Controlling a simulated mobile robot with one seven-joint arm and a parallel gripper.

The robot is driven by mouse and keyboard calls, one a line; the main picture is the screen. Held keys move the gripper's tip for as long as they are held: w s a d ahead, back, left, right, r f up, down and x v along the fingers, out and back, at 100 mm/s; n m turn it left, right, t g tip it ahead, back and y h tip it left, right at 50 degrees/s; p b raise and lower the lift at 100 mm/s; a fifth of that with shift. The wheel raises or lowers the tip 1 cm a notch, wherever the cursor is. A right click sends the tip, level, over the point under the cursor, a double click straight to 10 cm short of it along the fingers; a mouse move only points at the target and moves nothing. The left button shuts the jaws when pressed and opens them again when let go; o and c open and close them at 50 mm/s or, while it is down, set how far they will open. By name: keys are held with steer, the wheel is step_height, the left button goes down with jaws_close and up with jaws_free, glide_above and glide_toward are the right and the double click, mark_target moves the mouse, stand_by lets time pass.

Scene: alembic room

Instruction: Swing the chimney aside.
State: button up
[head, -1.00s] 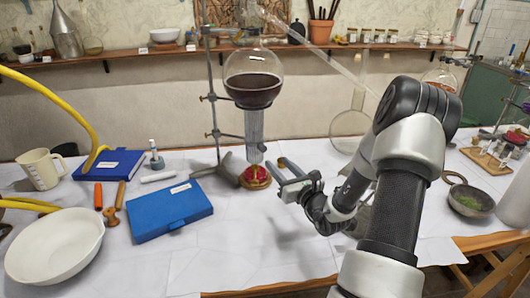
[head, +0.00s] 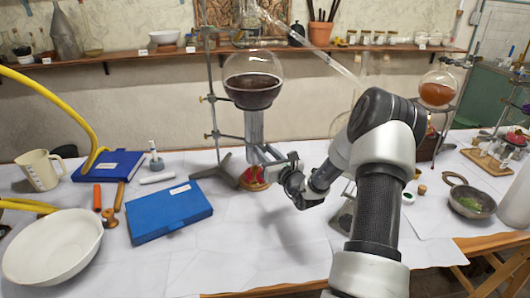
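The chimney (head: 255,126) is a grey, upright tube below the round flask (head: 252,80) of dark liquid. The red and brass burner (head: 252,178) stands under it on the table, partly hidden by my gripper. My gripper (head: 259,152) reaches in from the right at the chimney's lower end. Its fingers overlap the tube there and hide its bottom edge. I cannot tell whether they touch the tube or have closed on it.
A metal stand (head: 212,100) rises left of the chimney, with clamps towards the flask. A blue case (head: 168,212) and white bowl (head: 54,247) lie to the left. A flask of orange liquid (head: 437,92) stands at the right. The front middle of the table is clear.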

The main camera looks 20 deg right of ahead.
mark_target(262, 142)
jaws_close()
steer(key=shift+w+d+r+n+y+b, duration=0.1)
steer(key=shift+w+d+n+y+b, duration=0.05)
steer(key=shift+w+d+n+y, duration=0.4)
steer(key=shift+w+d+n+y+b, duration=0.15)
steer(key=shift+w+d+n+y, duration=0.15)
steer(key=shift+d+y, duration=0.35)
steer(key=shift+o, duration=1.9)
jaws_free()
steer(key=s+d, duration=0.1)
steer(key=s, duration=0.6)
steer(key=shift+s+d+p, duration=0.2)
steer(key=shift+p, duration=0.15)
